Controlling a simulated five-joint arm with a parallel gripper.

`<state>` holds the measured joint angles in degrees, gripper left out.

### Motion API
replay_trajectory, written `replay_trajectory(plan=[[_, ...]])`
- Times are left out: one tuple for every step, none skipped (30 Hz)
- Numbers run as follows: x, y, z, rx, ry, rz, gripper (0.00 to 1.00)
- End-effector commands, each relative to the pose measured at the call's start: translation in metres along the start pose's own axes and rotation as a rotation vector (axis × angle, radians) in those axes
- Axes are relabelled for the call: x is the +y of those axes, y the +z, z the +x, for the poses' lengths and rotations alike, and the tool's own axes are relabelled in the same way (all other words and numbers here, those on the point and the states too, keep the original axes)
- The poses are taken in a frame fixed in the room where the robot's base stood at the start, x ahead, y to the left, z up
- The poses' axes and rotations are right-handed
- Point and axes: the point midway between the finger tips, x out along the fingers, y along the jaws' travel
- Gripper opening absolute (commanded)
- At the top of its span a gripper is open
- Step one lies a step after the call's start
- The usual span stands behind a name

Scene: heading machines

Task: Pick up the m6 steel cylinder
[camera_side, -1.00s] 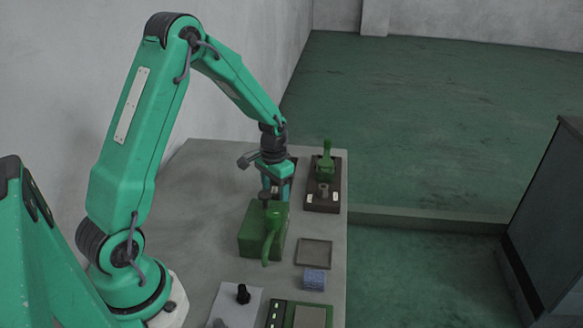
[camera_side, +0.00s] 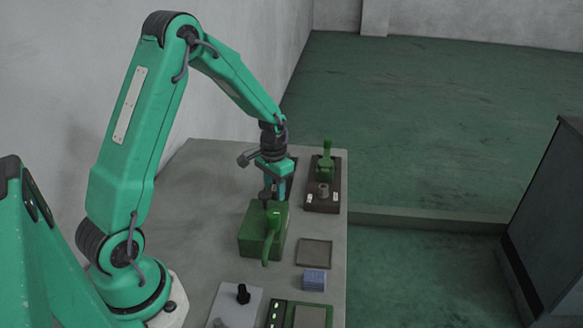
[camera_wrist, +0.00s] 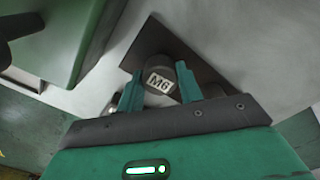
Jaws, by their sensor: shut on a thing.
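The M6 steel cylinder (camera_wrist: 180,72) is a dark round piece with a white "M6" label, seen in the wrist view. My gripper (camera_wrist: 157,76) is shut on it, with one teal finger on each side. A dark flat plate (camera_wrist: 150,42) lies behind and under it; I cannot tell whether the cylinder still touches the plate. In the side view my gripper (camera_side: 275,190) is low over the bench behind the green machine. The cylinder cannot be made out there.
A green block machine with a lever (camera_side: 252,240) stands close in front of my gripper. A dark base with a green lever press (camera_side: 325,168) is to the right. An empty square tray (camera_side: 314,253) and blue block (camera_side: 314,280) are nearer. The bench's left side is clear.

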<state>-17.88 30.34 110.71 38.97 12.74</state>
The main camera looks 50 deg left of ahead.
Motion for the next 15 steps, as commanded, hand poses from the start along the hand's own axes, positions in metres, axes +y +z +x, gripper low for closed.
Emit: replay_trajectory(plan=[[0.000, -0.001, -0.005, 0.005, -0.001, 0.000, 0.03], [0.000, -0.001, -0.007, 0.005, -0.001, 0.000, 0.03], [0.000, -0.001, -0.011, 0.005, -0.001, 0.000, 0.03], [0.000, -0.001, -0.014, 0.005, -0.001, 0.000, 0.03], [0.000, -0.001, -0.018, 0.006, -0.001, 0.000, 0.03], [0.000, -0.002, -0.023, 0.006, -0.001, 0.000, 0.03], [0.000, -0.002, -0.028, 0.006, -0.001, 0.000, 0.03], [0.000, -0.002, -0.032, 0.007, -0.002, 0.000, 0.03], [0.000, -0.001, -0.039, 0.007, -0.002, 0.000, 0.03], [0.006, 0.001, -0.041, 0.005, -0.001, 0.003, 0.03], [0.012, 0.003, -0.043, 0.004, -0.001, 0.004, 0.03], [0.018, 0.005, -0.048, 0.005, -0.001, 0.005, 0.03], [0.023, 0.007, -0.051, 0.005, -0.001, 0.005, 0.03], [0.028, 0.008, -0.054, 0.005, -0.001, 0.004, 0.03], [0.036, 0.011, -0.058, 0.004, -0.001, 0.006, 0.03]])
